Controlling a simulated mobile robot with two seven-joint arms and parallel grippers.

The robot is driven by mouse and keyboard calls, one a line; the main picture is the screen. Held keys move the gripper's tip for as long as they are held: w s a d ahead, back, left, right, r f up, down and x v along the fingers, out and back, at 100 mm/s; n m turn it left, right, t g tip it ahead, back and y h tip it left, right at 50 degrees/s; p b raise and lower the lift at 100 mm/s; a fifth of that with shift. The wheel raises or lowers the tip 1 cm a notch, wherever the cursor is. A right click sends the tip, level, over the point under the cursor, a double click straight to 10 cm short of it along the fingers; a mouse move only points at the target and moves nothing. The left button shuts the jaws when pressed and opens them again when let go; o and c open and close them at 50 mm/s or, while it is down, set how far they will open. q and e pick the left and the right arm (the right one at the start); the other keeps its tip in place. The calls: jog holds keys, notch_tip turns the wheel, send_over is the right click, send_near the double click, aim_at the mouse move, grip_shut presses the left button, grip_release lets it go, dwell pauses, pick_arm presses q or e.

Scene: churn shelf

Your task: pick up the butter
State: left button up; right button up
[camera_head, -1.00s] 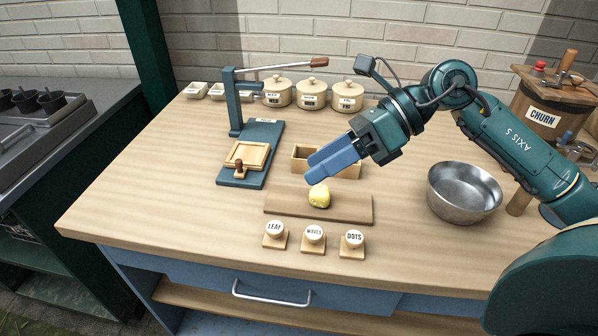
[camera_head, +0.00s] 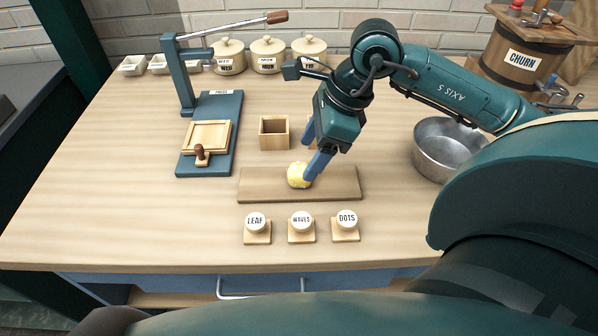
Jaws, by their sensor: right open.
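The butter (camera_head: 297,175) is a small pale-yellow lump on a flat wooden board (camera_head: 262,190) near the table's front. My right gripper (camera_head: 312,157) comes down from the upper right, its blue fingers pointing down at the butter. Its jaws are open. One finger overlaps the butter's right edge in the view; the other shows behind it, above the board. I cannot tell whether either finger touches the butter. My left gripper is not in view.
Stamps labelled LEAF (camera_head: 257,228), WAVES (camera_head: 302,227) and DOTS (camera_head: 346,226) stand in front of the board. Behind it is a wooden box (camera_head: 274,133). A press (camera_head: 218,112) stands left, a metal bowl (camera_head: 440,150) right. The table's left side is clear.

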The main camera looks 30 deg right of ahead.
aim_at(302, 170)
jog(key=x, duration=0.5)
jog(key=shift+s+d+f, duration=0.1)
jog(key=shift+s+f, duration=0.05)
